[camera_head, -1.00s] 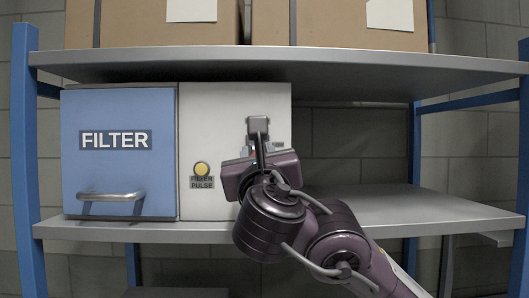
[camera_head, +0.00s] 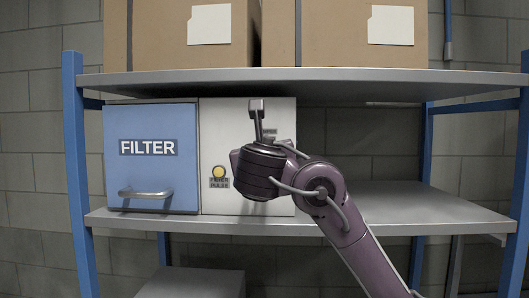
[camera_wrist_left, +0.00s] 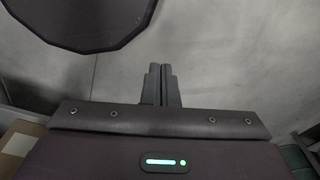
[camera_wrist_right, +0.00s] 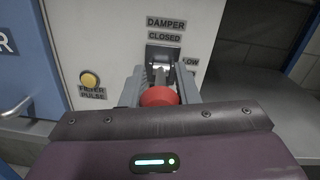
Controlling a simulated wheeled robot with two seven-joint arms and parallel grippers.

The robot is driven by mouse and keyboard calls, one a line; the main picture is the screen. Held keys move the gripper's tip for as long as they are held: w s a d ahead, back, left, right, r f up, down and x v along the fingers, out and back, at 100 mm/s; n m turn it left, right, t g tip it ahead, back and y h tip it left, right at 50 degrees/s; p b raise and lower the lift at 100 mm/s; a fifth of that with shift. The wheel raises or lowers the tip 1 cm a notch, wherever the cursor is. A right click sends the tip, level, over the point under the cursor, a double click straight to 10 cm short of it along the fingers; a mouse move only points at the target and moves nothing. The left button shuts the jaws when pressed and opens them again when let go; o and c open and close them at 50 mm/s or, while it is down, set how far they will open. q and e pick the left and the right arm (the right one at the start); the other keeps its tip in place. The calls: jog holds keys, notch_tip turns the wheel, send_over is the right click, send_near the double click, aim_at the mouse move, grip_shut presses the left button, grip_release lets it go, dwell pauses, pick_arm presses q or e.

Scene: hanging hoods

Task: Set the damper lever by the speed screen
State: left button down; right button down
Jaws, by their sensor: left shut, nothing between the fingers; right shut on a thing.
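The damper lever ends in a red knob (camera_wrist_right: 158,96) at a dark slot (camera_wrist_right: 163,57) in the white panel (camera_wrist_right: 115,40), under the labels DAMPER (camera_wrist_right: 166,22) and CLOSED (camera_wrist_right: 164,37). A LOW label (camera_wrist_right: 190,62) is right of the slot. My right gripper (camera_wrist_right: 159,82) is shut on the lever, with its fingers either side of the knob. The lever's exact setting is hard to tell. In the head view my right gripper (camera_head: 257,104) is in front of the panel, and my arm hides the lever. My left gripper (camera_wrist_left: 158,84) is shut and empty. No speed screen is in view.
The blue FILTER door (camera_head: 150,170) with its handle (camera_head: 146,193) is left of the panel. A yellow FILTER PULSE button (camera_head: 219,171) is on the panel. The upper shelf (camera_head: 300,83) with cardboard boxes (camera_head: 345,35) is overhead. The lower shelf is bare on the right (camera_head: 420,208).

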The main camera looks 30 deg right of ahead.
jog(key=c, duration=1.1)
grip_release()
jog(key=shift+c, duration=0.2)
pick_arm(q)
jog(key=shift+s+a+f, duration=0.1)
jog(key=shift+s, duration=0.8)
jog(key=shift+w+f, duration=0.1)
pick_arm(e)
jog(key=shift+f, duration=0.1)
jog(key=shift+s+a+f+b, duration=0.1)
jog(key=shift+s+a+b, duration=0.15)
jog(key=shift+s+b, duration=0.05)
pick_arm(q)
jog(key=f+b, duration=0.3)
jog(key=shift+w+f, duration=0.2)
pick_arm(e)
jog(key=v, duration=0.7)
jog(key=shift+d, duration=0.1)
